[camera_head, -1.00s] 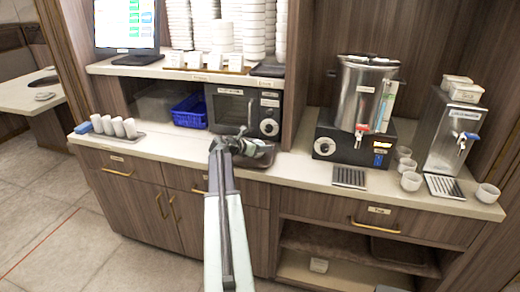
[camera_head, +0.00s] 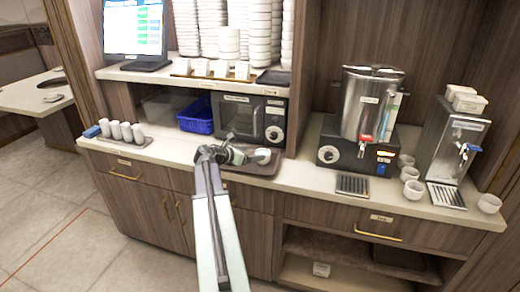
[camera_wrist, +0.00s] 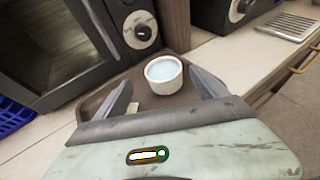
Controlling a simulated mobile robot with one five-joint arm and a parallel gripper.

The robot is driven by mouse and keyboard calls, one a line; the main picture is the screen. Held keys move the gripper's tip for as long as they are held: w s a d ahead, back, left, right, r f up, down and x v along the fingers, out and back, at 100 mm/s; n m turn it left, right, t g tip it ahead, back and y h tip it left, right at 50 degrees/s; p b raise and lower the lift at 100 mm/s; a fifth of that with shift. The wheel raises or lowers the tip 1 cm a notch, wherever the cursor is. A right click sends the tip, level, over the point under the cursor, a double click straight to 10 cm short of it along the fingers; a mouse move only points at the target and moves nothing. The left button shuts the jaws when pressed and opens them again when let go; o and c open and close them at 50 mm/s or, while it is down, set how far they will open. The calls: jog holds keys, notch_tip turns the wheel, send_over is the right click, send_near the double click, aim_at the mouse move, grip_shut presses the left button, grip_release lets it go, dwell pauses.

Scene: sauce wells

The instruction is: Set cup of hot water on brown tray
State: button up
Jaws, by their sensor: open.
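A white cup of water (camera_wrist: 164,75) stands upright on the brown tray (camera_wrist: 98,99), between and just beyond my gripper's fingertips in the wrist view. The cup (camera_head: 263,156) also shows in the head view, on the right part of the brown tray (camera_head: 262,172) on the counter. My gripper (camera_wrist: 163,88) is open, with a finger on each side of the cup and visible gaps to it. In the head view my gripper (camera_head: 240,154) is just left of the cup.
A microwave (camera_head: 250,118) stands behind the tray, with a blue basket (camera_head: 195,115) to its left. A steel hot-water urn (camera_head: 368,105), a second dispenser (camera_head: 452,140) and several white cups are on the right. Several cups stand on a small tray (camera_head: 124,142) at the left.

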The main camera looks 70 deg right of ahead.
jog(key=shift+v, duration=1.15)
jog(key=w+a+f+m+t+y, duration=0.2)
jog(key=w+a+f+m, duration=0.15)
jog(key=w+a, duration=0.65)
jog(key=w+a+f+m+t+y, duration=0.2)
jog(key=w+a+f, duration=0.25)
jog(key=a, duration=0.95)
jog(key=w+a+f+m+t+y, duration=0.1)
jog(key=w+a+f+m+y, duration=0.15)
jog(key=w+a, duration=0.85)
jog(key=s+a+f+m+y, duration=0.1)
jog(key=a+f+m+y, duration=0.15)
jog(key=a, duration=1.55)
jog(key=s+a+f+m+y, duration=0.2)
jog(key=a+m+y, duration=0.1)
jog(key=a, duration=1.5)
jog(key=r+p, duration=0.4)
jog(key=shift+w+d+r, duration=0.15)
jog(key=shift+w+d, duration=0.1)
